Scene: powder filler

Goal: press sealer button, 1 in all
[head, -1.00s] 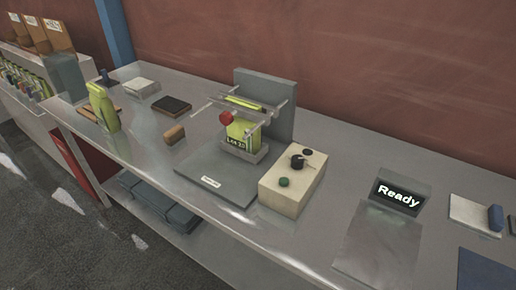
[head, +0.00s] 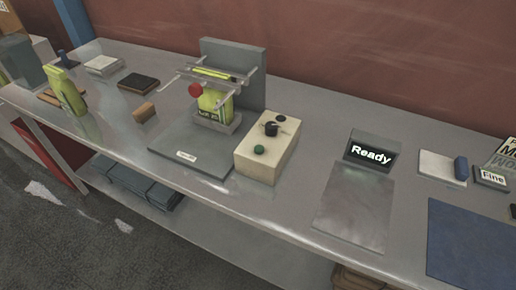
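The sealer (head: 232,75) stands on the metal bench, left of centre in the head view, with a grey back plate, a flat base and a red knob (head: 195,90) on its left. A yellow-green pouch (head: 214,103) stands upright in its holder under the bars. Directly right of it is a cream control box (head: 262,159). On its top are a green button (head: 259,149), a black dial (head: 271,128) and a small dark round part at the back. Neither of my grippers is in view.
A display (head: 371,153) reading "Ready" stands behind a grey plate (head: 352,208). A blue mat (head: 478,240) lies at the right. Another yellow-green pouch (head: 65,90), a brown block (head: 143,112) and a dark pad (head: 138,82) are at the left. Bench space in front of the control box is clear.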

